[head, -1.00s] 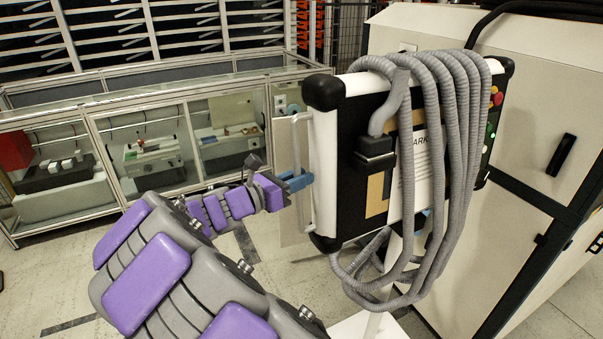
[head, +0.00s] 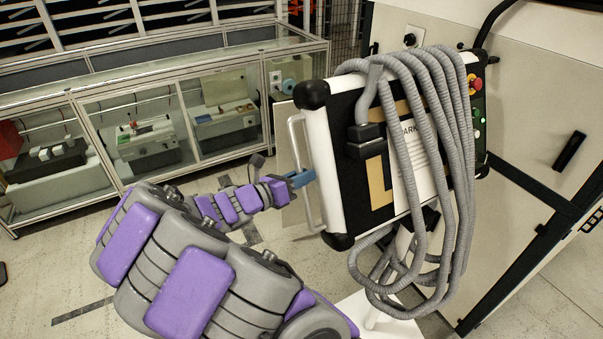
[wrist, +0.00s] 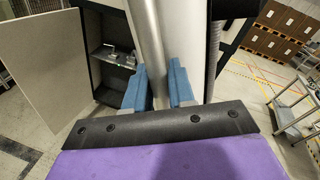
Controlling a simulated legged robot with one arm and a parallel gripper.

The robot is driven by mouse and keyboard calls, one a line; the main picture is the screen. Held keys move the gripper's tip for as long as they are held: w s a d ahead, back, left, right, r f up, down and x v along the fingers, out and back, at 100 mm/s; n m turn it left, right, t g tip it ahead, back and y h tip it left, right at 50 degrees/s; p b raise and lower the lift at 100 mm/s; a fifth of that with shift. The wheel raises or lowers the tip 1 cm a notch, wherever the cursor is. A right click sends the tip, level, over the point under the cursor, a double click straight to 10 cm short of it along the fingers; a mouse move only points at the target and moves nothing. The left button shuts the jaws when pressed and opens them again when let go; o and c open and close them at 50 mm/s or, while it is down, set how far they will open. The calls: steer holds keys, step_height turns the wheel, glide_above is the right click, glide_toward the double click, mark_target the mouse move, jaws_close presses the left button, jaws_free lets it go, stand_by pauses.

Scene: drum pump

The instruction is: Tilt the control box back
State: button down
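The control box (head: 375,190) is a black and white panel with rounded black corners, in the middle right of the head view. It leans, its top further left than its bottom. A bar handle (head: 309,205) runs down its left side. My gripper (head: 301,179) is at that handle, about halfway down. In the wrist view, my gripper's blue fingers (wrist: 160,88) lie on both sides of the silver handle bar (wrist: 147,40), with little or no gap, so it looks shut on it.
A thick grey hose (head: 437,130) hangs in loops over the box. A large pale cabinet (head: 540,90) stands close at the right. A glass display case (head: 150,105) stands behind at the left, with open floor (head: 60,255) before it. A cart (wrist: 298,115) shows in the wrist view.

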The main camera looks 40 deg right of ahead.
steer(key=c, duration=1.3)
jaws_free()
steer(key=shift+w, duration=0.25)
steer(key=shift+o, duration=1)
steer(key=shift+w+a+f, duration=0.1)
steer(key=shift+w, duration=0.2)
steer(key=shift+s, duration=0.15)
steer(key=shift+a, duration=0.15)
steer(key=w+a+r+b, duration=0.1)
steer(key=a+b, duration=0.1)
steer(key=a, duration=1.5)
steer(key=shift+w+a, duration=0.15)
steer(key=shift+w, duration=0.05)
